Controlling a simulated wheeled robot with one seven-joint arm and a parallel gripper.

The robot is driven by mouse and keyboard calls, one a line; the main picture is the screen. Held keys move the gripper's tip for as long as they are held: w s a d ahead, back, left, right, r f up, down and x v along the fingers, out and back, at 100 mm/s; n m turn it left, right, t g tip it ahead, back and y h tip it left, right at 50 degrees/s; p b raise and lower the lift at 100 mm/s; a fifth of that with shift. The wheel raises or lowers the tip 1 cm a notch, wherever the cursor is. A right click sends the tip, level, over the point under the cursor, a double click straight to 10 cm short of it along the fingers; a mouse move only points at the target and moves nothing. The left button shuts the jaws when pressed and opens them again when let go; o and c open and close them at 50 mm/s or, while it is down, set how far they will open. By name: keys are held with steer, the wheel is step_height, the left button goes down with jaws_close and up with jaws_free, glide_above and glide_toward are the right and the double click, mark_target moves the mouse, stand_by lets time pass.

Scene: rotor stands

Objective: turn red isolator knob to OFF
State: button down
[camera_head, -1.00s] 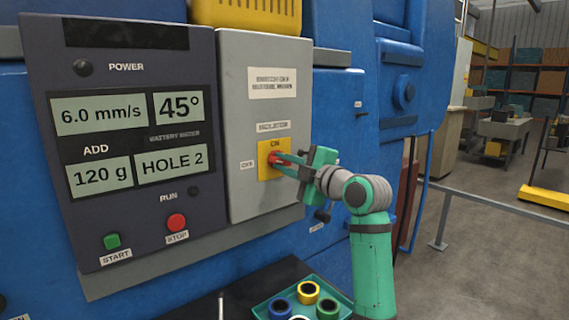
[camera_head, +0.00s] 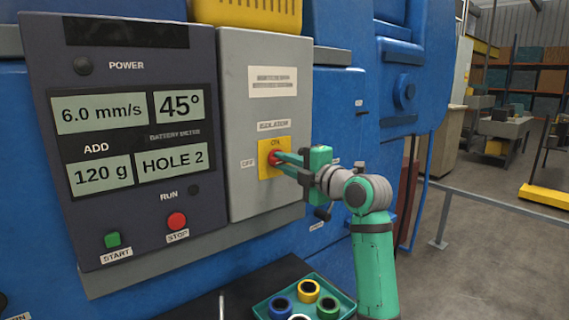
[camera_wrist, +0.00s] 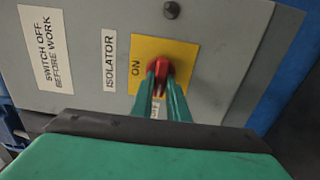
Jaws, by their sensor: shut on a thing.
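The red isolator knob (camera_head: 273,157) sits on a yellow plate (camera_head: 264,172) on the grey isolator box (camera_head: 242,110). The plate reads ON above the knob, and an OFF label (camera_head: 247,162) is to its left in the head view. My gripper (camera_head: 277,159) reaches in from the right, its two green fingers shut on the knob. In the wrist view the knob (camera_wrist: 160,70) shows between the fingertips (camera_wrist: 161,76), with ON beside it. The fingers hide part of the knob, so its exact angle is hard to tell.
A dark control panel (camera_head: 130,205) with displays, a green START button (camera_head: 112,240) and a red STOP button (camera_head: 177,221) is left of the box. A green tray (camera_head: 262,309) of coloured rings stands below.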

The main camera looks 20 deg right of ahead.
steer(key=shift+f, duration=0.1)
steer(key=c, duration=1.7)
jaws_free()
steer(key=v, duration=1.1)
